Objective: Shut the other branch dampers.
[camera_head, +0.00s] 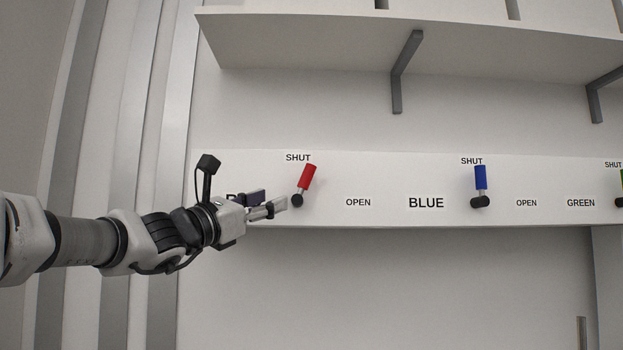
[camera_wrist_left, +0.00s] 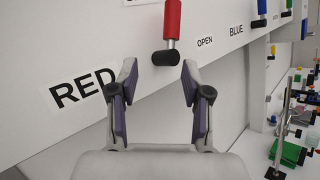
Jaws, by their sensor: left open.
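The red damper lever (camera_head: 307,177) stands nearly upright below its SHUT label, its top leaning a little right. The blue lever (camera_head: 480,178) stands upright below its SHUT label. The green lever (camera_head: 621,181) is cut by the right edge, near its SHUT label. My left gripper (camera_head: 270,203) is just left of the red lever's black pivot. In the left wrist view, my left gripper (camera_wrist_left: 158,92) is open, with nothing between its fingers, and the red lever (camera_wrist_left: 172,22) is just beyond the fingertips. My right gripper is not in view.
The levers are on a white panel (camera_head: 380,215) with OPEN labels to their right. A shelf (camera_head: 320,45) on grey brackets (camera_head: 398,80) overhangs it. Below the panel the wall is clear. In the left wrist view, a green block (camera_wrist_left: 287,152) and other small items are at the right.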

